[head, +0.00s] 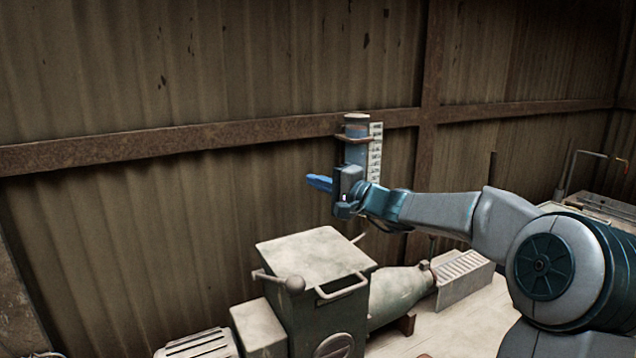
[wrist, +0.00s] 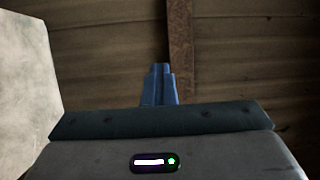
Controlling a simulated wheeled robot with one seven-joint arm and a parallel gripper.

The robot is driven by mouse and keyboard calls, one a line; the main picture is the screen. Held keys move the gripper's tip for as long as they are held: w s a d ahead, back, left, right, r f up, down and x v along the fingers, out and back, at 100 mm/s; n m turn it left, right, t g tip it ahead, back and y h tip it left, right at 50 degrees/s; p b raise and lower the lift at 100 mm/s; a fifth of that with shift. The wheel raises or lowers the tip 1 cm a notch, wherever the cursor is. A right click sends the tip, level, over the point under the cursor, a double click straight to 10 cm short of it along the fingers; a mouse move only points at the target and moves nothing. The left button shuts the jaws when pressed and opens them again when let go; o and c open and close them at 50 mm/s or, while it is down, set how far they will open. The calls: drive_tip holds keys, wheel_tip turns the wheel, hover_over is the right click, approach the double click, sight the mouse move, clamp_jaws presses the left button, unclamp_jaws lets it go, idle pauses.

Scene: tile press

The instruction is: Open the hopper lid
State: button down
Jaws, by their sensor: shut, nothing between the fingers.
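The hopper lid (head: 312,254) is a pale, worn flat plate that appears to lie closed on top of the green-grey hopper box (head: 302,318). A bar handle (head: 342,286) sticks out at its front edge. My gripper (head: 310,182) has blue fingers, held together with nothing between them. In the head view it appears above the lid, clear of it and pointing left. In the wrist view the shut fingertips (wrist: 161,68) point at the wall, and a pale surface at the left edge, probably the lid (wrist: 25,80), is cut off.
A tapered press barrel (head: 398,294) runs right from the hopper. A blue cylinder with a marked scale (head: 376,150) is behind my gripper. The corrugated wall (head: 200,90) closes the back.

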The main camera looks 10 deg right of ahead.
idle(0.3)
drive_tip(key=c, duration=1.5)
unclamp_jaws()
drive_tip(key=b+v, duration=0.3)
drive_tip(key=v, duration=1)
drive_tip(key=shift+s+d+b, duration=0.25)
drive_tip(key=shift+s+b, duration=0.1)
drive_tip(key=shift+b, duration=0.05)
